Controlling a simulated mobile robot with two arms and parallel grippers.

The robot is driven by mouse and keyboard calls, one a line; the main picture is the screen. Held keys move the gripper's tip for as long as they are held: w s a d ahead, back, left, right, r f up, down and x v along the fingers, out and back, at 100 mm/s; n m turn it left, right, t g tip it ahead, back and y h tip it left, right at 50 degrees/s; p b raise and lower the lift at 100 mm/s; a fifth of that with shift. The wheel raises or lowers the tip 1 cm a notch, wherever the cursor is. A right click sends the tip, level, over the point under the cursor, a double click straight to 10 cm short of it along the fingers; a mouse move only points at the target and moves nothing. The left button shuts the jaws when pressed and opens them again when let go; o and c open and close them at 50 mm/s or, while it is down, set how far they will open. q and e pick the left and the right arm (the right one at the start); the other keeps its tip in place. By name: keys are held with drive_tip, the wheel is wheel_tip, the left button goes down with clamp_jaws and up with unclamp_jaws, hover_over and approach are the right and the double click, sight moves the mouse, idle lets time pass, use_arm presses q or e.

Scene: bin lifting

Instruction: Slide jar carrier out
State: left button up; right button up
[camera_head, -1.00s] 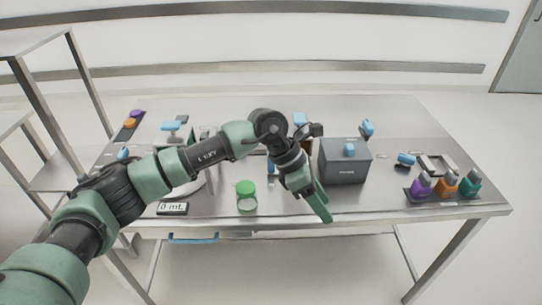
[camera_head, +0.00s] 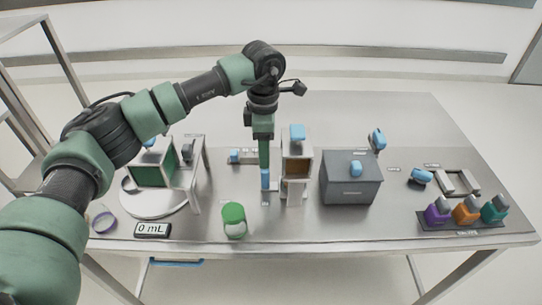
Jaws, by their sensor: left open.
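I cannot single out the jar carrier with certainty. My left gripper (camera_head: 264,165) points straight down just left of this box, behind and right of the jar. It is open, its fingers seen edge-on. A blue upright piece (camera_head: 265,180) shows at the fingertips; I cannot tell whether they touch it. My right gripper is out of view.
A rack of purple, orange and teal bottles (camera_head: 464,228) is at the front right. At left are a green-panelled unit on a round plate (camera_head: 150,200) and a "0 mL" display (camera_head: 152,230).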

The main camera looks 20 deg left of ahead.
sight(265, 171)
use_arm(q)
drive_tip(key=shift+w+f, duration=0.2)
drive_tip(key=shift+w, duration=0.05)
drive_tip(key=shift+f, duration=0.35)
drive_tip(key=f, duration=0.1)
drive_tip(key=s+f+p, duration=0.1)
drive_tip(key=f, duration=0.1)
drive_tip(key=shift+f+p, duration=0.25)
drive_tip(key=shift+p, duration=0.05)
wheel_tip(265, 171, down, 2)
drive_tip(key=shift+w+f, duration=0.1)
drive_tip(key=shift+w, duration=0.05)
drive_tip(key=shift+f, duration=0.3)
clamp_jaws()
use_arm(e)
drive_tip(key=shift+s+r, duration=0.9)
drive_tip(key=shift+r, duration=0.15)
